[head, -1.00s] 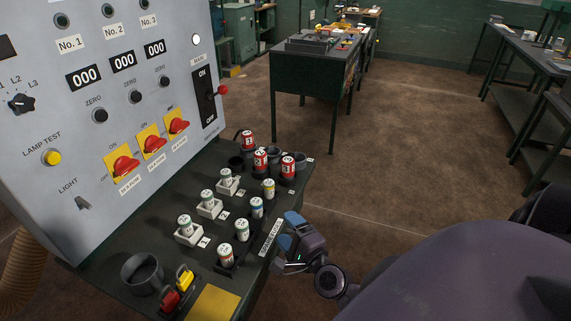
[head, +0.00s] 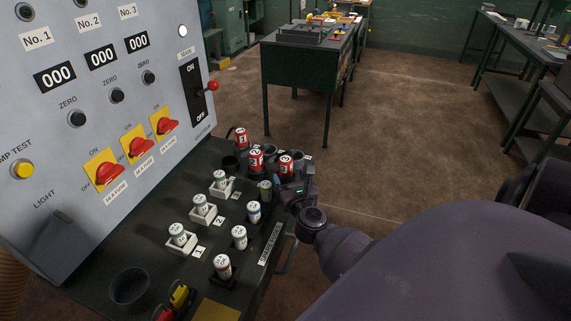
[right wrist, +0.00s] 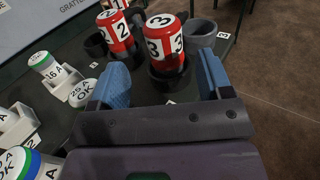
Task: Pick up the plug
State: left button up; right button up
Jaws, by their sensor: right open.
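Three red plugs with white number labels stand upright in dark sockets at the far end of the console. In the head view they are the left plug (head: 241,138), the middle plug (head: 256,160) and the right plug (head: 286,166). My right gripper (head: 293,188) is just in front of the right one. In the right wrist view the open, empty fingers (right wrist: 163,82) point at the red plug marked 3 (right wrist: 165,42), which stands just beyond and between the blue fingertips. The plug marked 2 (right wrist: 116,32) is left of it. My left gripper is not in view.
White-topped fuses (head: 239,237) stand in several rows on the console top. The grey panel (head: 95,130) with red switches rises at the left. Empty dark cups flank the red plugs, one right of plug 3 (right wrist: 200,35). A dark bench (head: 300,65) stands farther back.

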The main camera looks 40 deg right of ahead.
aim_at(288, 170)
jog(key=shift+x, duration=3.1)
jog(key=shift+s+d, duration=0.1)
jog(key=shift+d, duration=0.1)
jog(key=shift+c, duration=0.3)
jog(key=c, duration=1)
